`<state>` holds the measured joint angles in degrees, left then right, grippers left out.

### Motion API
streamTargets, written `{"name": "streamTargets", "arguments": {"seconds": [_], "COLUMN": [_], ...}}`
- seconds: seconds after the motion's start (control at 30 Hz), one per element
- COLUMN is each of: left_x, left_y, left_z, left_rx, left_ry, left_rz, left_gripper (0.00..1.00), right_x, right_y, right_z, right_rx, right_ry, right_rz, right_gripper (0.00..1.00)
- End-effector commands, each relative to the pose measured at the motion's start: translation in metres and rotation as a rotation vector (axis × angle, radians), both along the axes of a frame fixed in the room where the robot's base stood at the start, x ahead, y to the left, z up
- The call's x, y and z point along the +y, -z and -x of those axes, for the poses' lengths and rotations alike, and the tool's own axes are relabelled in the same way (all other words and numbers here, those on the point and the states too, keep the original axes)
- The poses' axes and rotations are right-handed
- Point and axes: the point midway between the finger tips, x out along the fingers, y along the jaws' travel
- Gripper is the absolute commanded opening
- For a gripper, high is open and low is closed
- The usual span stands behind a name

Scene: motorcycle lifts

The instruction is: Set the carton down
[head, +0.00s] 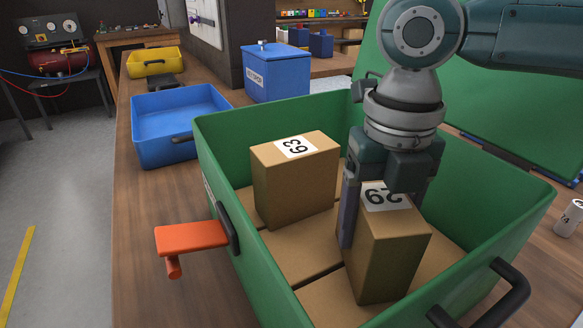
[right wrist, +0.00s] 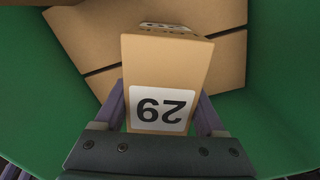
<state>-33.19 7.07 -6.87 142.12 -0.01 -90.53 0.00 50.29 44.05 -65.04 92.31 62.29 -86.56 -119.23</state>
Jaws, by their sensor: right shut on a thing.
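A brown carton with a white label reading 29 (head: 388,250) is upright inside the green crate (head: 222,150). My right gripper (head: 383,215) comes down from above and is shut on this carton, with one finger on each side. The right wrist view shows the carton (right wrist: 165,70) between the two purple fingers (right wrist: 162,108), label toward the wrist. Flat cartons (head: 305,245) form a layer below it. Whether its bottom touches them I cannot tell. My left gripper is not in view.
Another upright labelled carton (head: 295,178) stands to the left in the crate, with a gap between. Blue bin (head: 180,120), lidded blue box (head: 276,75) and yellow bin (head: 153,62) stand behind.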

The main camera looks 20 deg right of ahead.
Motion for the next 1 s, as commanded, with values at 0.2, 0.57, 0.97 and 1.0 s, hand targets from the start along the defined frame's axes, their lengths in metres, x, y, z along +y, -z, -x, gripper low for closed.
{"name": "streamTargets", "arguments": {"seconds": [0.2,0.57,0.97,1.0], "left_x": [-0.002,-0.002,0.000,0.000], "left_y": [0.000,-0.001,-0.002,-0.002], "left_z": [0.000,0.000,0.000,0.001], "left_rx": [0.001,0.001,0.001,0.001], "left_ry": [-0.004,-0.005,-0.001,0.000], "left_rz": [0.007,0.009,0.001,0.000], "left_gripper": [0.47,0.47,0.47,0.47], "right_x": [0.000,0.000,0.000,0.000], "right_y": [0.001,-0.003,-0.081,-0.089], "right_z": [0.000,0.000,-0.001,-0.001], "right_rx": [0.001,-0.001,-0.006,-0.005], "right_ry": [0.000,0.000,-0.001,0.000], "right_rz": [0.000,0.000,-0.001,0.000], "right_gripper": [0.93,1.00,1.00,1.00]}}
